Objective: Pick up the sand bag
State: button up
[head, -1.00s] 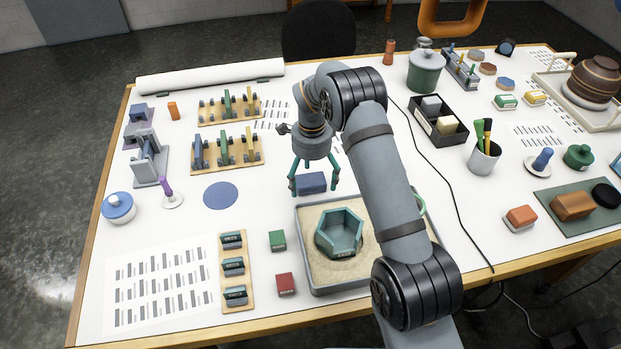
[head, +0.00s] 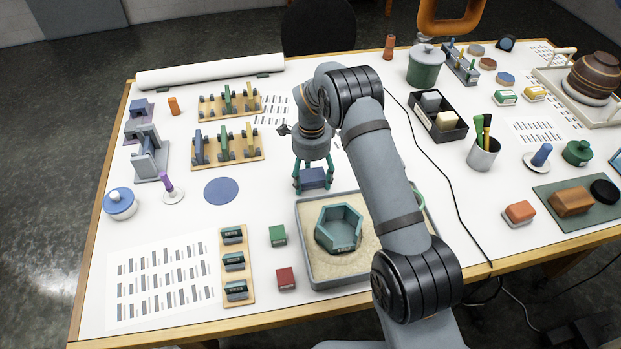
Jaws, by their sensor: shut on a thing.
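The sand bag appears to be the small dark-blue block-like thing (head: 313,178) in the head view, just behind the sand tray. My gripper (head: 313,186) points down with its green fingers on the left and right sides of this blue bag, shut on it. The bag is at or only slightly above the white table top; I cannot tell which. The fingers hide its side ends.
Close in front is the grey sand tray (head: 306,268) with a teal hexagonal ring (head: 325,238) in it. A flat blue disc (head: 221,191) lies to the left. Wooden racks (head: 250,153) stand at the left back. A black divided box (head: 459,133) stands at the right.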

jog(key=c, duration=0.6)
